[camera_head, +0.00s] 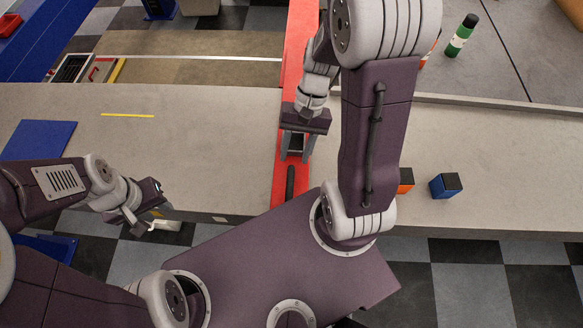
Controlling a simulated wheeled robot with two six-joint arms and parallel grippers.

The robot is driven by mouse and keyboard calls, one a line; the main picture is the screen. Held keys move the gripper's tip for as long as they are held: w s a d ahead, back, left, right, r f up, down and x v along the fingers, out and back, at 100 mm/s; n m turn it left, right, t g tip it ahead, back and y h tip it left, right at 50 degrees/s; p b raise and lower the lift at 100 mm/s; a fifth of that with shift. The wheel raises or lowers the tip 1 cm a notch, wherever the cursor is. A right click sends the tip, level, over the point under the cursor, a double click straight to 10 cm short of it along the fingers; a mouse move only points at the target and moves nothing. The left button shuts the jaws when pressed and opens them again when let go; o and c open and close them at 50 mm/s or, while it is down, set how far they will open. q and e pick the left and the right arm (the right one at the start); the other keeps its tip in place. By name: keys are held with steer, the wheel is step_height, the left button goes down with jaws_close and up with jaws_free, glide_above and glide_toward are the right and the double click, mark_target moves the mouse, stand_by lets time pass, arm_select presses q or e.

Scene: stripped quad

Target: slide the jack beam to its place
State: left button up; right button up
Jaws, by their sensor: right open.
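The long red beam (293,62), which I take to be the jack beam, runs from the top of the head view down across the grey surface. A dark elongated slot or bar (290,182) shows on its near part, and my body hides its near end. My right gripper (297,153) points down over the beam with its fingers apart. A small dark block shows between the fingers; I cannot tell whether they touch it. My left gripper (147,222) is away to the left, near the front edge of the surface, and its finger gap is unclear.
A blue block with a dark top (446,186) and an orange block (405,181) sit right of my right arm. A blue panel (40,140) lies at the left. A yellow strip (127,115) marks the clear left surface.

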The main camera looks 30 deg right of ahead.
mark_target(291, 181)
steer(key=x, duration=0.6)
steer(key=d+b+x, duration=0.1)
steer(key=x, duration=0.2)
steer(key=shift+s+f, duration=0.1)
steer(key=shift+s, duration=0.05)
steer(key=shift+s+a, duration=0.1)
jaws_close()
stand_by(1.1)
